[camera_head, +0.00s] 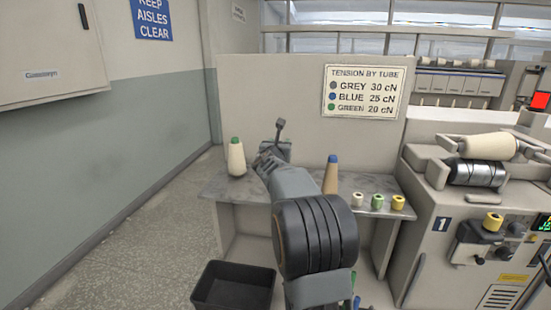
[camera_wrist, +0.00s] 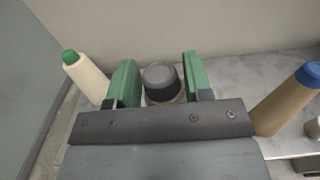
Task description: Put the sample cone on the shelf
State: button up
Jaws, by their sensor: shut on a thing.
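In the wrist view my gripper (camera_wrist: 158,72) has its green-padded fingers on either side of a grey-topped cone (camera_wrist: 160,77), shut on it. Only the cone's dark grey top shows clearly; its body is hidden below the gripper. In the head view my gripper (camera_head: 272,155) is over the back of a grey marbled shelf (camera_head: 222,188), largely hidden by my arm. A cream cone with a green tip (camera_head: 236,158) stands to its left. A tan cone with a blue tip (camera_head: 331,176) stands to its right. I cannot tell which cone is the sample.
Small white, green and yellow bobbins (camera_head: 377,201) sit at the shelf's right. A panel with a tension sign (camera_head: 364,91) rises behind. A black bin (camera_head: 235,285) stands on the floor below. A winding machine (camera_head: 455,215) is at right. Free shelf shows between the cones.

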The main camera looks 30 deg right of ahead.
jog(key=shift+w+a+f, duration=0.3)
jog(key=shift+w+f, duration=0.3)
jog(key=shift+f, duration=0.15)
jog(key=shift+f+b, duration=0.5)
jog(key=shift+f, duration=1.15)
jog(key=o, duration=1.2)
